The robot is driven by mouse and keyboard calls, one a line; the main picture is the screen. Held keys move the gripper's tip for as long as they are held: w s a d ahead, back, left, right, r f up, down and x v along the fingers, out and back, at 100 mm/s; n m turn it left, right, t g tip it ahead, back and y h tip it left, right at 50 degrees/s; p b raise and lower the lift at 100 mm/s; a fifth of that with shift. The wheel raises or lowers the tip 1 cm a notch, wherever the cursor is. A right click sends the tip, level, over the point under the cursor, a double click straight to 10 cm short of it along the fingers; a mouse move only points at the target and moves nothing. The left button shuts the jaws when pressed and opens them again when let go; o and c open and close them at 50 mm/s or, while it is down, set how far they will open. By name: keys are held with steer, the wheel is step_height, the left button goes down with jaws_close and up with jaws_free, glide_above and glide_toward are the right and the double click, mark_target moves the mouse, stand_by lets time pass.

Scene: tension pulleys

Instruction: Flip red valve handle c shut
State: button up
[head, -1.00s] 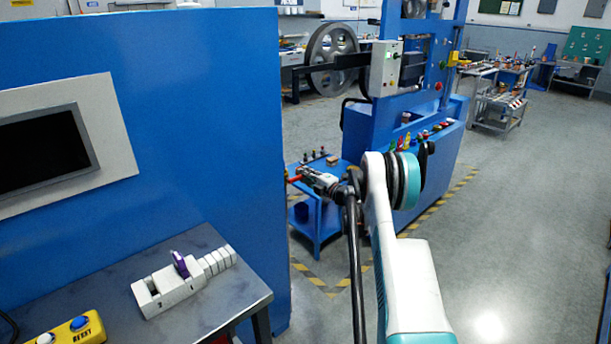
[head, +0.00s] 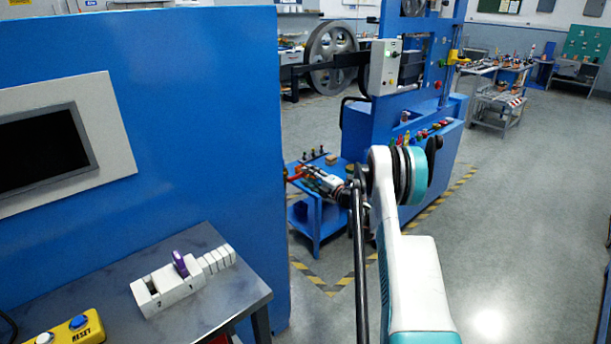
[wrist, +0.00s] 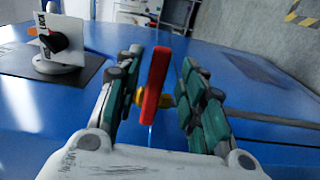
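A red valve handle (wrist: 154,85) stands nearly upright in the wrist view, with a small brass-coloured fitting (wrist: 167,99) behind its lower part. My gripper (wrist: 162,62) is open, its two green-padded fingers on either side of the handle with gaps visible on both sides. In the head view my gripper (head: 322,180) is at the small blue cart, and a bit of red (head: 294,176) shows just left of its tips. No letter on the handle is readable.
A thin pipe (wrist: 265,118) runs to the right. In the head view, a tall blue panel (head: 200,120) stands left and the blue machine (head: 400,130) behind my arm.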

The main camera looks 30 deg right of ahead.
steer(key=s+d, duration=0.1)
steer(key=s, duration=0.8)
steer(key=shift+d, duration=0.1)
